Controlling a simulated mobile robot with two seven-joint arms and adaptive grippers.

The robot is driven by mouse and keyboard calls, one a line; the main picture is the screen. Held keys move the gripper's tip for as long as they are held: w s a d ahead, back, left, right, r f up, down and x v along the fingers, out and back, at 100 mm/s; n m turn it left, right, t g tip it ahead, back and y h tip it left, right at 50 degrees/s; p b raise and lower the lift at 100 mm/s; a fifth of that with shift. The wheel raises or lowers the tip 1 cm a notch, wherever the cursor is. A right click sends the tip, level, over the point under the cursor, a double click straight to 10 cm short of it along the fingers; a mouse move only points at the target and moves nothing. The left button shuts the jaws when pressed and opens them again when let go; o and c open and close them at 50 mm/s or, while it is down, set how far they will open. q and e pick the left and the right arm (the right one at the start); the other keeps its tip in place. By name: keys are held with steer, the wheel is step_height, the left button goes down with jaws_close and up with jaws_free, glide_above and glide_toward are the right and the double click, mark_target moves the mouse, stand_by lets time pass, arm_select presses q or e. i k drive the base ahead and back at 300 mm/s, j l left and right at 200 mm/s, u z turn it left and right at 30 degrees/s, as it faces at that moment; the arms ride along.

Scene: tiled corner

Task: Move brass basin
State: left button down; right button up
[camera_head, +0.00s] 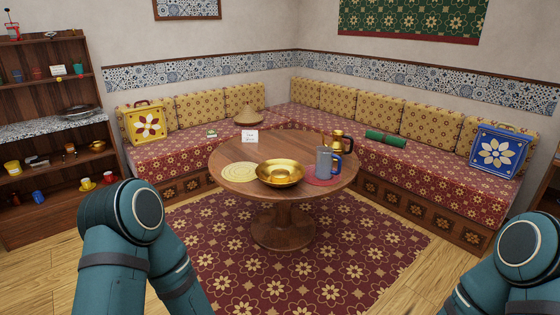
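The brass basin (281,173) is a shiny gold, wide-rimmed bowl. It sits upright on the front middle of the round wooden table (228,190). It stands between a yellow round mat on its left and a blue-grey mug on its right. Parts of my two teal arms show at the lower left and lower right, apart from the table and the basin. Neither of my grippers shows in the view.
A yellow mat (243,172), a blue-grey mug (324,163) on a red mat (323,180), a dark-handled brass pot (338,141) and a white card (250,136) share the table. A corner bench (420,183) wraps behind it. Shelves (58,214) stand left. Patterned rug (355,245) lies clear in front.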

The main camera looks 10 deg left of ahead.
mark_target(278, 173)
steer(key=i+j, duration=0.2)
steer(key=i, duration=0.2)
steer(key=i+j, duration=0.2)
steer(key=i, duration=0.2)
steer(key=i+j+u, duration=0.1)
steer(key=i, duration=0.3)
steer(key=i+j+z, duration=0.4)
steer(key=j+z, duration=0.25)
steer(key=i+j+z, duration=0.15)
steer(key=z, duration=0.15)
steer(key=i+j+z, duration=0.1)
steer(key=j+z, duration=0.55)
steer(key=j, duration=0.2)
